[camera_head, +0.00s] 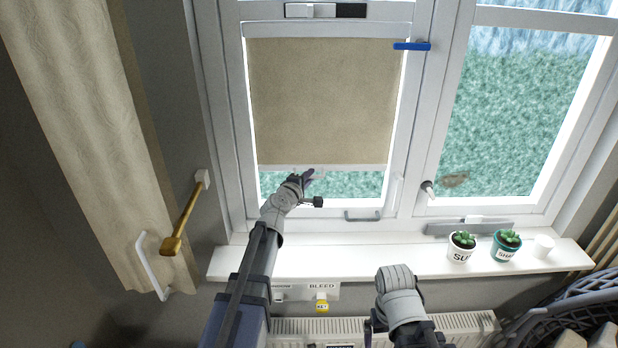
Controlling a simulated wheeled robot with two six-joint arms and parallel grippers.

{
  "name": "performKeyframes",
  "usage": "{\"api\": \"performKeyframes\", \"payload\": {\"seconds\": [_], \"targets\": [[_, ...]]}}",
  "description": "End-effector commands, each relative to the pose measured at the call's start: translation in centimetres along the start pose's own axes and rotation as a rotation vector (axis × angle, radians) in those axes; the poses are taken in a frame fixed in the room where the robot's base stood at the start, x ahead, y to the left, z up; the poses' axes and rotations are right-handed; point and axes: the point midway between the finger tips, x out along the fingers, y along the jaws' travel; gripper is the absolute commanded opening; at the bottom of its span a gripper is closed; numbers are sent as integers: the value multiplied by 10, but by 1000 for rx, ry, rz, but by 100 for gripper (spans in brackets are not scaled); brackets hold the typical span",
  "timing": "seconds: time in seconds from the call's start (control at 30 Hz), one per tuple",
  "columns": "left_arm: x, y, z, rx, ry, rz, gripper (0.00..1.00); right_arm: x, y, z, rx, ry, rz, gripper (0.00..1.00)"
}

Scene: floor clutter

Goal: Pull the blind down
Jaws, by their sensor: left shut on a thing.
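The beige blind (325,100) hangs in the left window and covers most of its pane. A strip of glass shows below its pale bottom bar (345,167). My left gripper (306,178) is at the left part of that bar, shut on what looks like the blind's bottom edge. Its fingers are small and partly hidden by the wrist. My right arm (400,295) is low at the front, below the sill; its fingers do not show clearly.
A curtain (90,120) and a brass holder (183,215) are at left. A radiator (460,325) is below. A window handle (428,188) sticks out from the frame.

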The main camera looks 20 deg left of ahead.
Motion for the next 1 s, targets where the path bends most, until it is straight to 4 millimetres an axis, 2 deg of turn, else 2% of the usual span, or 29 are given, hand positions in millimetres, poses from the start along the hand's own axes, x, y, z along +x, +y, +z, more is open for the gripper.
{"api": "performKeyframes", "payload": {"seconds": [0.73, 0.87, 1.0], "targets": [[0, -1, 0, 0, 0, 0, 0, 1, 0, 0, 0, 0, 0, 100], [1, -9, -1, 0, 0, 0, 0, 9, -1, -1, -3, 0, 0, 100], [5, -27, -2, 0, 0, 0, 0, 27, -2, -2, -10, 1, 1, 100]]}}
